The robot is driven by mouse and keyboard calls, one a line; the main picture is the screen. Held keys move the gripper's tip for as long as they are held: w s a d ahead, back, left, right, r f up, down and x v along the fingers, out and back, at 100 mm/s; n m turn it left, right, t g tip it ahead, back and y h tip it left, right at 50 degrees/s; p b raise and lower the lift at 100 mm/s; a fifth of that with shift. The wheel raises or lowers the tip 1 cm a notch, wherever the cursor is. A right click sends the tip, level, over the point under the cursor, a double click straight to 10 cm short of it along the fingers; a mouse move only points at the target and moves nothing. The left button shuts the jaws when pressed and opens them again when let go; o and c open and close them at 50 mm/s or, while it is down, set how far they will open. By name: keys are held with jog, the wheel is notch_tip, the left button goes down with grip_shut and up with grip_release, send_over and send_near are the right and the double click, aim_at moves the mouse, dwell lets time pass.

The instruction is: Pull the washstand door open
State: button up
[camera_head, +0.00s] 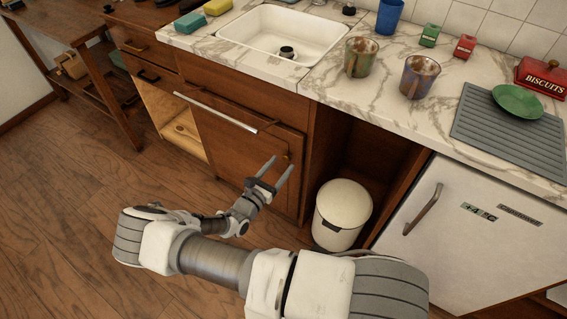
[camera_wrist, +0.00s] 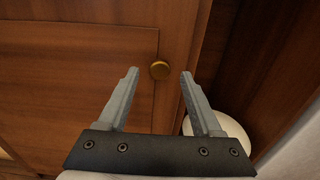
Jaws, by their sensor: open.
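The washstand (camera_head: 262,98) is a dark wooden cabinet under the white sink. Its door (camera_head: 225,142) is a wooden panel below a long pale bar, and it looks shut at its right edge. A small round brass knob (camera_wrist: 160,70) sits near that right edge in the wrist view. My gripper (camera_head: 282,162) is in front of the door's right part, with its fingers pointing at it. In the wrist view my gripper (camera_wrist: 158,72) is open, with the knob between the fingertips in the picture. I see no finger touching the knob, and the exact depth gap is unclear.
A pale bar (camera_head: 215,111) runs across the front above the door. An open, light-lined compartment (camera_head: 178,125) lies to its left. A white bin (camera_head: 341,212) stands close on the right, beside a white fridge (camera_head: 465,235). The wooden floor (camera_head: 75,215) at left is clear.

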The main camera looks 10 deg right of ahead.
jog(key=shift+x, duration=1.25)
grip_shut()
dwell(0.5)
